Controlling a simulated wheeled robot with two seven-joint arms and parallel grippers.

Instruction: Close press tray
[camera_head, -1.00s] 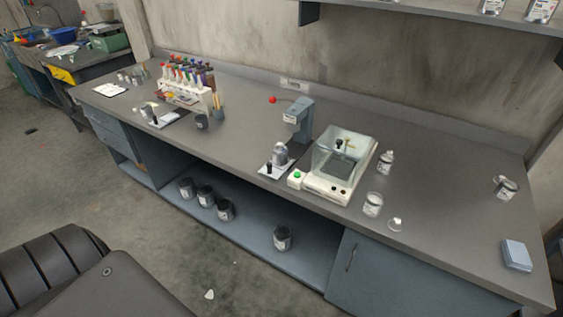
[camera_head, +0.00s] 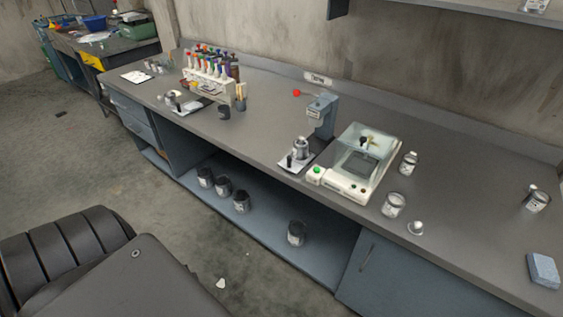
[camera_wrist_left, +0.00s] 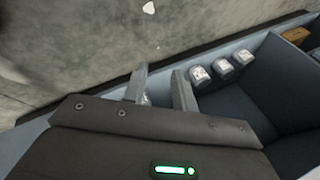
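The grey-blue press (camera_head: 321,115) stands near the middle of the long bench, with a red-knobbed lever at its top. Its pale tray (camera_head: 294,163) sticks out from the press base toward the bench's front edge. A metal can (camera_head: 301,147) stands on the tray, and a small black knob (camera_head: 289,161) is at the tray's front. My left gripper (camera_wrist_left: 159,71) shows only in the left wrist view. Its two fingers are apart with nothing seen held between them, above the floor and lower shelf. It is away from the tray. My right gripper is not in view.
A rack of coloured bottles (camera_head: 211,75) is farther left. Dark cans (camera_head: 241,202) stand on the open lower shelf.

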